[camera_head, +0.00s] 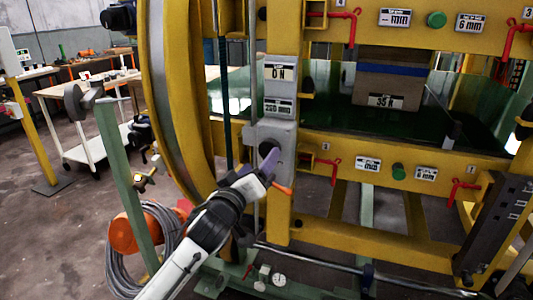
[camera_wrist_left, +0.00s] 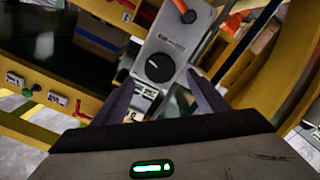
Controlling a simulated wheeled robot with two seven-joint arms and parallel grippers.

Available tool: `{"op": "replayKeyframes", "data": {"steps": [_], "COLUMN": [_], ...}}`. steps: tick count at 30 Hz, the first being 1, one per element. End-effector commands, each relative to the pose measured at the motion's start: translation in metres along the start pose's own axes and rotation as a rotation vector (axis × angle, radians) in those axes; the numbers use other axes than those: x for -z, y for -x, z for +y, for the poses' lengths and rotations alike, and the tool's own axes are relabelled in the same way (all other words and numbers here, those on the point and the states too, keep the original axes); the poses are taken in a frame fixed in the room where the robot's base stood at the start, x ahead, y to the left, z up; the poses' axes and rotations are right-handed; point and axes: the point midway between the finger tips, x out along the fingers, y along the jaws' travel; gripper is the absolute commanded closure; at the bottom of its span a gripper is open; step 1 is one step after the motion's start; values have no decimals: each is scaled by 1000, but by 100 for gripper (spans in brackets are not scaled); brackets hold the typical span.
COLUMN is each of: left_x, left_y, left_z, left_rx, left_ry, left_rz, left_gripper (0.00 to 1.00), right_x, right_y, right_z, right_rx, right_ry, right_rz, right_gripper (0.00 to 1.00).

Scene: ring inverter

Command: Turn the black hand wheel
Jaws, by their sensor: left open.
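The black hand wheel (camera_wrist_left: 160,68) is a round knob with a white pointer mark on a grey control box (camera_wrist_left: 176,38). In the head view, the wheel (camera_head: 267,146) is partly hidden by my left gripper (camera_head: 270,163). My left arm comes up from the bottom to the box (camera_head: 290,151). In the left wrist view, my left gripper (camera_wrist_left: 160,92) is open, with its two purple fingers apart. The wheel shows ahead between the fingertips, with no clear contact. My right gripper is not in view.
An orange handle (camera_head: 282,188) sticks out at the box's lower end, close to my left gripper. A yellow ring (camera_head: 165,100) stands left of the box, and a yellow frame beam (camera_head: 395,155) with red levers runs right. A green post (camera_head: 125,180) and coiled hose (camera_head: 145,250) stand left.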

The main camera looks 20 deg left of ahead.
Motion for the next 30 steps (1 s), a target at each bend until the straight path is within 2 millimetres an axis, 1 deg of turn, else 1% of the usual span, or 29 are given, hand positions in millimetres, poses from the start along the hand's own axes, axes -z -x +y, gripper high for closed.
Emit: {"op": "replayKeyframes", "data": {"steps": [1, 3, 6, 9, 15, 23, 26, 30], "left_x": [2, 1, 1, 0, 0, -1, -1, -1], "left_y": [-11, -23, -38, -49, -60, -60, -60, -60], "left_z": [1, 0, 0, 0, 0, 0, 0, 0], "left_rx": [0, 1, 1, 0, 0, 0, 0, 0], "left_ry": [-2, -1, 0, -1, -1, 0, 0, 0], "left_rz": [2, 0, 0, 0, -1, -1, -1, -1], "left_gripper": [33, 33, 33, 33, 33, 33, 48, 72], "right_x": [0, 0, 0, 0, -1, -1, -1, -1], "right_y": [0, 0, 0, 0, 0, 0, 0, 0], "right_z": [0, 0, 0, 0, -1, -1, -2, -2], "right_rx": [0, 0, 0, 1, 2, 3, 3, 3], "right_ry": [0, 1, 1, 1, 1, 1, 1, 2], "right_rz": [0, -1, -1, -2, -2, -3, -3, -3], "right_gripper": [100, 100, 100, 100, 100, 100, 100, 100]}}
